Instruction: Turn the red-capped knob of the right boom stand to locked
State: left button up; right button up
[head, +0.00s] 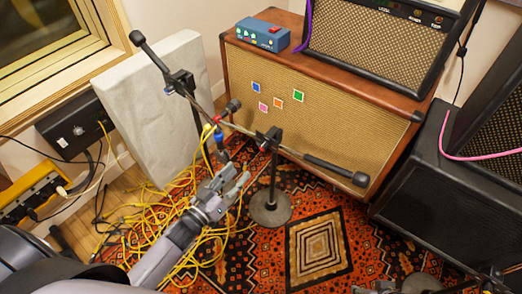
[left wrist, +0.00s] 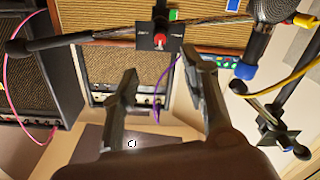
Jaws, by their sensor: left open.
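The right boom stand stands on the rug with a round dark base (head: 270,208) and upright pole. Its boom runs across the amp cabinet front to a black counterweight (head: 360,179). The red-capped knob (head: 264,147) sits at the clutch where boom and pole meet. In the left wrist view the red-capped knob (left wrist: 160,41) shows on the black clutch, beyond the fingers. My left gripper (head: 235,172) is open and empty, below and left of the knob, apart from it. Its spread fingers (left wrist: 160,75) show in the left wrist view. My right gripper cannot be made out.
A second boom stand with a blue-capped knob (head: 169,91) stands left. A microphone (head: 232,106) with a blue connector hangs between the stands. Yellow cables (head: 160,212) tangle on the floor. The amp cabinet (head: 340,125) is close behind; a black speaker stands right.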

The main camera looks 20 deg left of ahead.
aim_at(261, 148)
pick_arm(q)
jog(key=b+x, duration=0.1)
jog(key=x, duration=0.8)
jog(key=shift+w, duration=0.15)
jog(key=shift+b+x, duration=0.45)
jog(key=shift+x, duration=0.6)
jog(key=shift+w+d, duration=0.1)
jog(key=shift+w, duration=0.35)
pick_arm(e)
jog(key=v, duration=0.4)
jog(key=shift+s+r, duration=0.15)
jog(key=shift+r, duration=0.25)
pick_arm(q)
jog(key=shift+c, duration=0.5)
grip_shut()
